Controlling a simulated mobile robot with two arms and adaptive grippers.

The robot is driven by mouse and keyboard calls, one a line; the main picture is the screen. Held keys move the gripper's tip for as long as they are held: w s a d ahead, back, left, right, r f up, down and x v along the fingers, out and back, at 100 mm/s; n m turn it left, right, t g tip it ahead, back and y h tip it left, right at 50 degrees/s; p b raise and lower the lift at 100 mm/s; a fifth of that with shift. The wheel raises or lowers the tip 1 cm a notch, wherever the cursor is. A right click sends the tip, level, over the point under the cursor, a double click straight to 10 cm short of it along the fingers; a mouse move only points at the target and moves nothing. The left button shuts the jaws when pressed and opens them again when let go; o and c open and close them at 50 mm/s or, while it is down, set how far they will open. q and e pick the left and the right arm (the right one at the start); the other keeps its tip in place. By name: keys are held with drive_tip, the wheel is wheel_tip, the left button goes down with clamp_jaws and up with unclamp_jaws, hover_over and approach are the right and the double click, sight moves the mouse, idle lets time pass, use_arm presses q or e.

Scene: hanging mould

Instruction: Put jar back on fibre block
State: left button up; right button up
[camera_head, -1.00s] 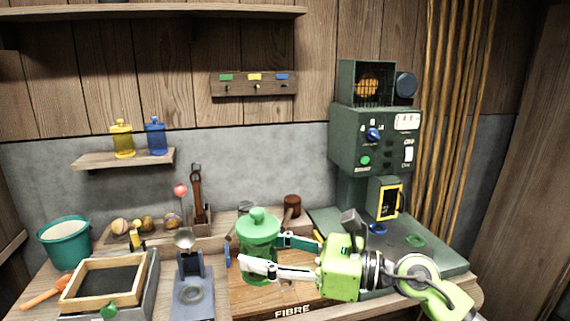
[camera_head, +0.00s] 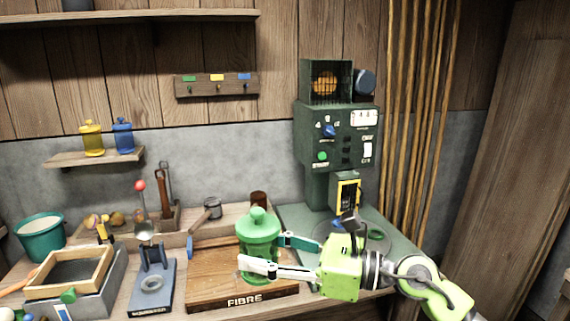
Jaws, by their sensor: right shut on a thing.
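My right gripper (camera_head: 265,254) comes in from the right and is shut on the green lidded jar (camera_head: 259,232), with one finger in front of it and one at its right side. The jar is upright. The fibre block (camera_head: 215,272) is a flat wooden block with FIBRE on its front edge. The jar shows over the right part of the block. I cannot tell if the jar's base touches the block, since the finger partly hides the jar's lower part. My left gripper is not in view.
A green machine (camera_head: 337,140) stands on a green base right of the block. A grey stand with a ring (camera_head: 152,285) is left of the block. A mallet (camera_head: 206,213) lies behind it. A wooden frame (camera_head: 68,273) and teal bucket (camera_head: 40,238) are at far left. Yellow and blue jars sit on a small shelf (camera_head: 95,156).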

drive_tip(key=shift+w+a+f, duration=0.1)
drive_tip(key=shift+w+a, duration=0.1)
drive_tip(key=shift+a, duration=0.25)
drive_tip(key=w+d+f+m+t+h, duration=0.1)
drive_tip(key=w+d+f+t, duration=0.1)
drive_tip(key=d, duration=0.5)
drive_tip(key=w+d+f+m+t+h, duration=0.1)
drive_tip(key=w+d+f+m+t, duration=0.1)
drive_tip(key=d, duration=0.5)
drive_tip(key=s+f+m+t+h, duration=0.45)
drive_tip(key=s+f, duration=0.65)
drive_tip(key=f, duration=0.3)
drive_tip(key=s+d+m+t+h, duration=0.4)
drive_tip(key=s+d+m+h, duration=0.3)
drive_tip(key=s+h, duration=0.3)
drive_tip(key=shift+d+h, duration=0.45)
drive_tip(key=shift+d, duration=0.45)
